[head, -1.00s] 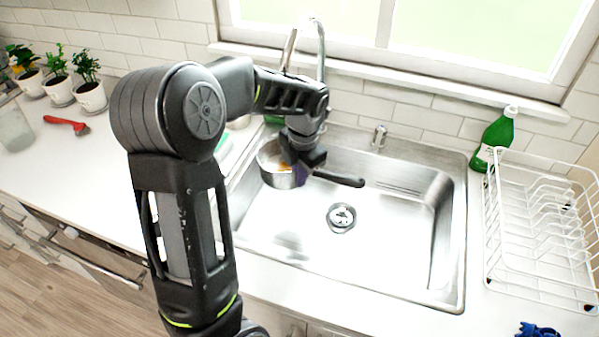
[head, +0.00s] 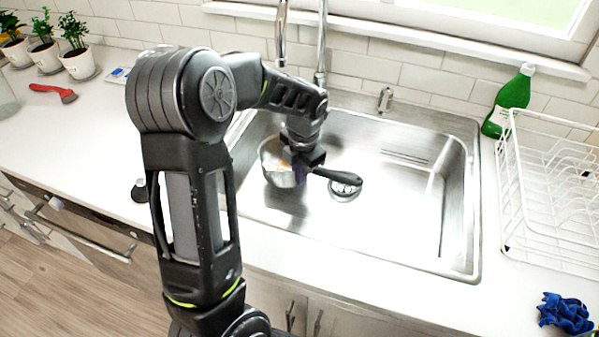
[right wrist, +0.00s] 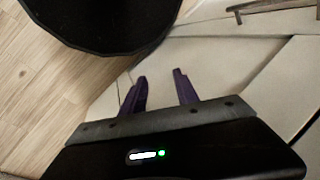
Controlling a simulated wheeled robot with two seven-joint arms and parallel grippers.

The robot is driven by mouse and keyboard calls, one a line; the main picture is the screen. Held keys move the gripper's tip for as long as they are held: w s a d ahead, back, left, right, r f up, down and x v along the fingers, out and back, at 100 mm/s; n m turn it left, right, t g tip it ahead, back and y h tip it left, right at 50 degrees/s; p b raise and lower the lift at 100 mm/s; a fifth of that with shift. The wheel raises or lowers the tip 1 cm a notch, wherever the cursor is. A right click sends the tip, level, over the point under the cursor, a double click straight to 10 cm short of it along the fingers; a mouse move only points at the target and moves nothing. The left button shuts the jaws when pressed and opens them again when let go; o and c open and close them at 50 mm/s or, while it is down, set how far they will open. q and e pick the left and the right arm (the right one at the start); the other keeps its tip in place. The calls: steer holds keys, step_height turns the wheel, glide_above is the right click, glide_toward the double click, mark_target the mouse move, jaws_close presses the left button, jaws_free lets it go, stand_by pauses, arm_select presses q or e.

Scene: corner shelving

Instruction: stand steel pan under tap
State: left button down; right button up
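The steel pan (head: 271,160) is at the left part of the sink (head: 400,236), roughly upright, with its black handle (head: 340,178) pointing right over the drain. Something orange shows inside it. My left gripper (head: 302,172) appears shut on the pan near the handle's root; its fingers are partly hidden. I cannot tell whether the pan's bottom touches the sink floor. My right gripper (right wrist: 160,85) is open and empty.
A white dish rack (head: 545,190) and a green bottle (head: 510,100) stand right of the sink. A blue cloth (head: 566,313) lies at the front right. Potted plants (head: 77,55) and a red-handled brush (head: 53,92) are on the left counter. The sink's right half is clear.

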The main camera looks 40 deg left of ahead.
arm_select(q)
steer(key=shift+f+b, duration=0.65)
steer(key=shift+f, duration=0.45)
steer(key=shift+f+b, duration=0.5)
steer(key=shift+f, duration=0.05)
steer(key=c, duration=1.6)
jaws_free()
steer(key=shift+s+d+r, duration=0.1)
steer(key=shift+d+r, duration=0.1)
steer(key=shift+r, duration=1.75)
steer(key=shift+s+d+r, duration=0.1)
steer(key=shift+d+r, duration=0.1)
steer(key=shift+r, duration=1.75)
steer(key=shift+r, duration=0.1)
